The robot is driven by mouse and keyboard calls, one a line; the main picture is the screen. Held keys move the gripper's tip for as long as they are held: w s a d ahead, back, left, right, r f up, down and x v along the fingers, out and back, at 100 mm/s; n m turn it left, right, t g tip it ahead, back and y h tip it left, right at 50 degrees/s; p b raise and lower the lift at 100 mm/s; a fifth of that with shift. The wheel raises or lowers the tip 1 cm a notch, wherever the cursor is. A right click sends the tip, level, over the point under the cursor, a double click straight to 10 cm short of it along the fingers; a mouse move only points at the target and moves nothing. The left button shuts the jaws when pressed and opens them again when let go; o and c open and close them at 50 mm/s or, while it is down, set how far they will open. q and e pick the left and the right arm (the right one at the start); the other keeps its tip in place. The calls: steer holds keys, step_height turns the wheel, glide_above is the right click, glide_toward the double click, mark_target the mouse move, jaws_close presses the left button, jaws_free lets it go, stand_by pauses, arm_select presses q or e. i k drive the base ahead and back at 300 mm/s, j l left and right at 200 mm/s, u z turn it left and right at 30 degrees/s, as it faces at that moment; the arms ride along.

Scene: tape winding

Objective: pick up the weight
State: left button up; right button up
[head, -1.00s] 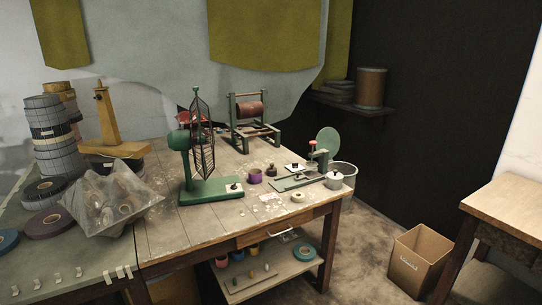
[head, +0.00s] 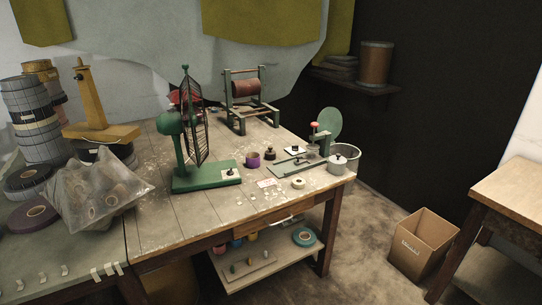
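A small dark knobbed piece (head: 270,153) stands upright on the wooden workbench, just right of a purple tape roll (head: 252,160). It looks like a weight, but it is too small to be sure. A grey rounded piece with a dark knob (head: 338,163) sits near the bench's right corner and could also be a weight. Neither of my grippers shows in the head view.
A green fan (head: 187,150) stands mid-bench, left of the small pieces. A green winding device (head: 322,140) and a metal bucket (head: 346,156) are at the right end. A cardboard box (head: 423,240) is on the floor.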

mark_target(270, 154)
steer(key=i+l, duration=0.2)
steer(key=l, duration=0.15)
steer(key=i+l+u, duration=0.15)
steer(key=l, duration=0.2)
steer(key=i+l, duration=0.15)
steer(key=l, duration=0.25)
steer(key=i+l+u, duration=0.15)
steer(key=l, duration=0.2)
steer(key=i+l, duration=0.2)
steer(key=l, duration=0.2)
steer(key=i+l+u, duration=0.1)
steer(key=l, duration=0.3)
steer(key=i+l+u, duration=0.1)
steer(key=l, duration=0.3)
steer(key=i, duration=0.05)
